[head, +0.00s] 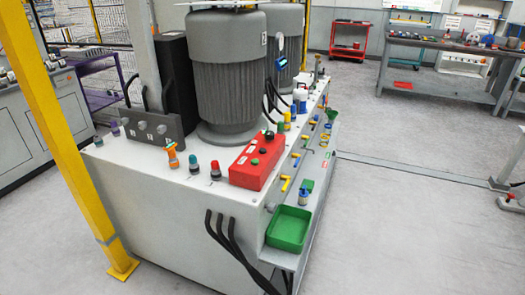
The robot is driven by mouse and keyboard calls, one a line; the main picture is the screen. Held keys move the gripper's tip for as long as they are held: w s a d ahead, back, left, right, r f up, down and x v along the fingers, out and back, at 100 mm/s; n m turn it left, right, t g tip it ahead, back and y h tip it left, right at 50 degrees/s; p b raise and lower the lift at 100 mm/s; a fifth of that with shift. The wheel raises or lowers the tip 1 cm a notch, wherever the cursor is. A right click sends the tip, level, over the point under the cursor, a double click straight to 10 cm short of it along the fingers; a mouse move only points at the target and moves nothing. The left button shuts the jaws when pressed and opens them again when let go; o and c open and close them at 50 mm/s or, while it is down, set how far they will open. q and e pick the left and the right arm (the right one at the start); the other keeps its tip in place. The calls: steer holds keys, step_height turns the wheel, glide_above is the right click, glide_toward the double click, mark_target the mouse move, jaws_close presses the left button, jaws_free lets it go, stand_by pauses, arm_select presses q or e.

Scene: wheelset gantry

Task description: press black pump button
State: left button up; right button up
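A red control box (243,174) sits on the top right front of the light grey pump cabinet (150,190). A black button (269,135) stands at the far end of the box's top. A smaller dark, greenish button (255,161) is nearer the middle of the box. At this size I cannot read any labels, so I cannot tell for sure which is the pump button. Neither of my grippers shows in the head view, and nothing touches the box.
Red-topped (215,170), teal (193,164) and orange (172,157) fittings stand left of the box. A large grey motor (228,75) rises behind. A green tray (288,229) juts from the right side. A yellow post (65,140) stands left. Floor (420,230) on the right is clear.

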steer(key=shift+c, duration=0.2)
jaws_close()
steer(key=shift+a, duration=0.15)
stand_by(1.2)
